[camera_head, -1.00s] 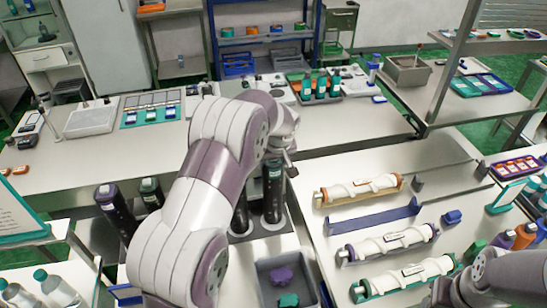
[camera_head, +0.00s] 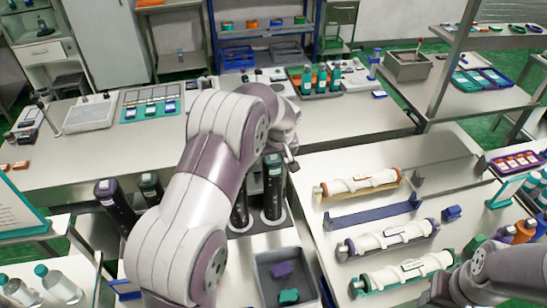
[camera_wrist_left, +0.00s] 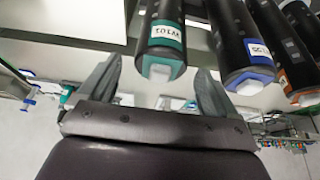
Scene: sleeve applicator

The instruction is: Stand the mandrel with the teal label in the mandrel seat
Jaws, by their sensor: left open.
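In the left wrist view, a black mandrel with a teal band and white label (camera_wrist_left: 162,40) points its end toward my open left gripper (camera_wrist_left: 160,92), between the spread fingers. I cannot tell whether they touch it. A mandrel with a blue band (camera_wrist_left: 245,55) and one with an orange band (camera_wrist_left: 298,62) are to its right. In the head view, a dark mandrel with a teal top (camera_head: 273,185) stands upright in a rack, just below my left wrist; the fingers are mostly hidden there. My right arm shows at the lower right, its gripper out of view. I cannot identify the mandrel seat.
Dark cylinders with purple (camera_head: 113,205) and green (camera_head: 150,188) tops stand left of my arm. A grey bin (camera_head: 262,290) holds purple and teal pieces. White rolls in orange (camera_head: 330,198), purple and teal (camera_head: 362,290) cradles lie on the right bench, beside an empty blue holder (camera_head: 372,215).

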